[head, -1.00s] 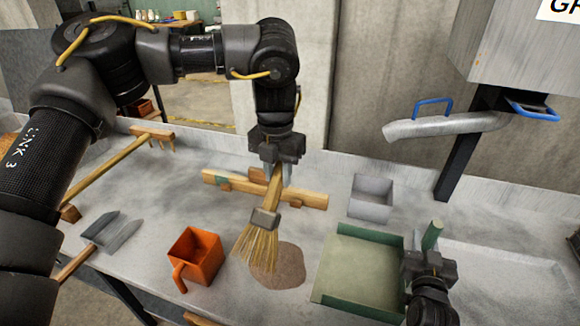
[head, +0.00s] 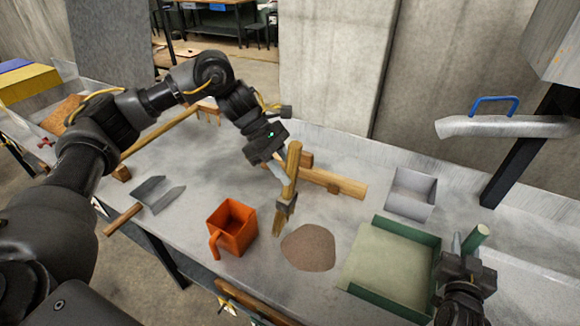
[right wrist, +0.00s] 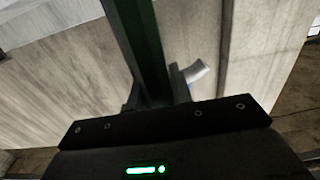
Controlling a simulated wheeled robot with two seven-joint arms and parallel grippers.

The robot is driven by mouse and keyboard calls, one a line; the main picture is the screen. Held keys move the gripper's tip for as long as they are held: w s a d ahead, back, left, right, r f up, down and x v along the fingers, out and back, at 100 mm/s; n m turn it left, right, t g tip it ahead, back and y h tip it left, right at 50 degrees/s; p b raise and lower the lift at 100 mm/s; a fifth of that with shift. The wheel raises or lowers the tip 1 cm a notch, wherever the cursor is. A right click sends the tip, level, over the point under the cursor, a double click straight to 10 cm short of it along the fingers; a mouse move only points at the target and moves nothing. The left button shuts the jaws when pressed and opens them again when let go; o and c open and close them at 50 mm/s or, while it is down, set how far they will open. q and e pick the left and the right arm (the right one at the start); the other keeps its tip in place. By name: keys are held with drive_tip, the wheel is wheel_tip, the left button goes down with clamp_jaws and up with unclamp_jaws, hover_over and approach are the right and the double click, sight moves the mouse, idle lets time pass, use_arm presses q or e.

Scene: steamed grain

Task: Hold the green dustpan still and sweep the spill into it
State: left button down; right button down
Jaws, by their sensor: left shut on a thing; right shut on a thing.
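The green dustpan (head: 385,262) lies on the table at the right, its open side facing left. My right gripper (head: 462,258) is shut on its green handle (head: 476,238); the right wrist view shows a dark green bar (right wrist: 142,45) rising from the jaws. The brown spill (head: 308,248) is a round patch just left of the dustpan. My left gripper (head: 279,168) is shut on the wooden handle of the brush (head: 288,195). The brush is steeply tilted with its bristles down, at the spill's left edge. Whether the bristles touch the table is unclear.
An orange pot (head: 232,228) stands left of the brush. A grey scoop (head: 155,195) lies at the left.

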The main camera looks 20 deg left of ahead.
use_arm(q)
wheel_tip(320, 180, down, 6)
drive_tip(key=shift+r, duration=0.15)
use_arm(e)
drive_tip(key=shift+r, duration=0.1)
use_arm(q)
drive_tip(key=s+d, duration=0.2)
drive_tip(key=d, duration=2.4)
wheel_tip(320, 180, up, 7)
drive_tip(key=shift+d, duration=0.15)
drive_tip(key=shift+w, duration=0.1)
use_arm(e)
drive_tip(key=c, duration=1.2)
unclamp_jaws()
drive_tip(key=shift+o, duration=0.2)
drive_tip(key=shift+s, duration=0.1)
